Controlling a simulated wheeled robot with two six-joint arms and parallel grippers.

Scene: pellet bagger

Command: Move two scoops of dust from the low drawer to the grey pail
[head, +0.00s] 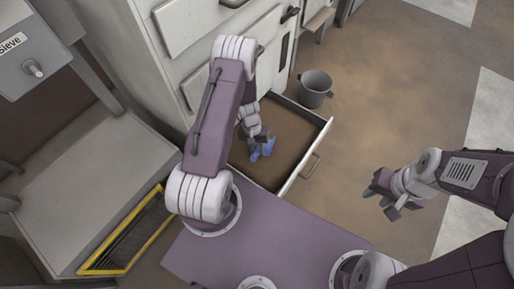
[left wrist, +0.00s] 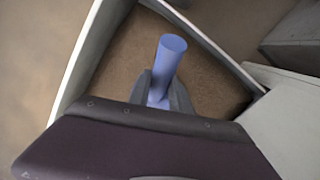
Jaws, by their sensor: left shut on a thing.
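The low drawer (head: 322,140) is pulled open, and brown dust (head: 290,130) covers its floor. My left gripper (head: 256,143) is down inside the drawer, shut on a blue scoop (head: 266,150). In the left wrist view the blue scoop (left wrist: 170,60) stands out between the fingers of my left gripper (left wrist: 158,98), over the dust; I cannot tell whether it holds dust. The grey pail (head: 315,90) stands on the floor just beyond the drawer's far right corner. My right gripper (head: 384,195) is open and empty over the floor at the right.
A cabinet (head: 190,25) with more closed drawers rises behind the open one. A grey machine with a Sieve label (head: 12,43) and a yellow-framed grate (head: 125,235) are at the left. The floor right of the drawer is free, with brown stains.

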